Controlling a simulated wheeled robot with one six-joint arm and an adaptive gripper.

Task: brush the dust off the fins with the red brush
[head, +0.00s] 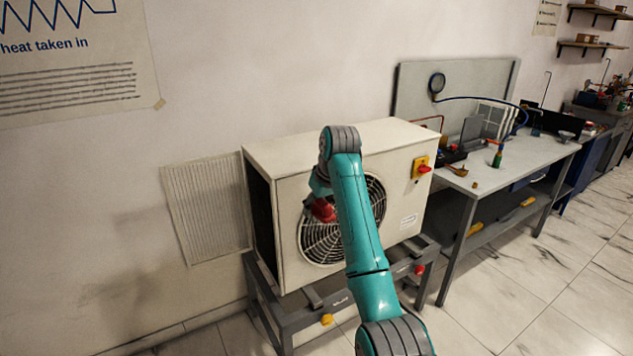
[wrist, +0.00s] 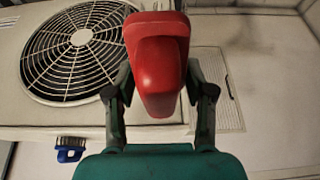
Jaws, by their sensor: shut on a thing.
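My gripper (wrist: 157,88) is shut on the red brush (wrist: 155,55), with one finger on each side of it in the wrist view. Its bristles cannot be made out clearly. In the head view the red brush (head: 323,210) shows in front of the fan grille, partly hidden by my arm. The beige outdoor unit (head: 290,152) stands on a grey metal stand. Its round fan grille (wrist: 75,55) is at the upper left of the wrist view. The unit's dark left side (head: 262,222) faces the wall panel; fins and dust there are too dark to tell.
A pale ribbed panel (head: 205,208) is on the wall left of the unit. A yellow and red switch (head: 421,167) is on its front. A workbench (head: 520,160) with tools stands at right. A blue item (wrist: 70,148) shows at lower left in the wrist view. Floor at right is clear.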

